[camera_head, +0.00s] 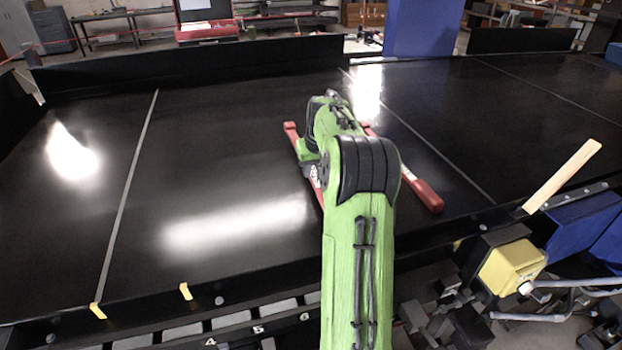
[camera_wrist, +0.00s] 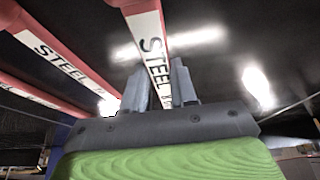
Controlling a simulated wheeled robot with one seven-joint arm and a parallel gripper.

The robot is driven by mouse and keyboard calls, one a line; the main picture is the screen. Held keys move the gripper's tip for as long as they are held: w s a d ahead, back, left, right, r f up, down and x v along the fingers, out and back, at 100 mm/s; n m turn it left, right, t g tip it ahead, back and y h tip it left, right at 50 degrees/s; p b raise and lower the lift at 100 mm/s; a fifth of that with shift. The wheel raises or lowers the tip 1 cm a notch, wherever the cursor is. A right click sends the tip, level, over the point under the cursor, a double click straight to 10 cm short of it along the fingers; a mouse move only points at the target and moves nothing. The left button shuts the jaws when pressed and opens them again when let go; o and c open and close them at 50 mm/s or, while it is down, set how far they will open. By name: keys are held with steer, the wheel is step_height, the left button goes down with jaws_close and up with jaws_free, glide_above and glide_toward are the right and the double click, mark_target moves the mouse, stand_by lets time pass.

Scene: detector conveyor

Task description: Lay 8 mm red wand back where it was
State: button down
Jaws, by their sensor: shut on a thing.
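In the wrist view, my gripper (camera_wrist: 159,72) is shut on a red wand (camera_wrist: 150,42) with a white band lettered STEEL. The size mark after the word is too blurred to read, so I cannot tell from it that this is the 8 mm wand. A second red wand (camera_wrist: 62,65), also lettered STEEL, lies to its left, and another red wand (camera_wrist: 28,92) lies further left. In the head view, my green arm hides the gripper. Red wand parts show left of the arm (camera_head: 291,132) and right of it (camera_head: 423,190). I cannot tell whether the held wand touches the belt.
The wide black conveyor belt (camera_head: 220,160) has pale cross lines and bright reflections, with free room on the left. Low black walls edge it. At the front right are a yellow box (camera_head: 511,267) and a slanted wooden strip (camera_head: 562,177). Numbered slots run along the front.

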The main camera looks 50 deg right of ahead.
steer(key=shift+f, duration=1.85)
steer(key=c, duration=0.9)
jaws_free()
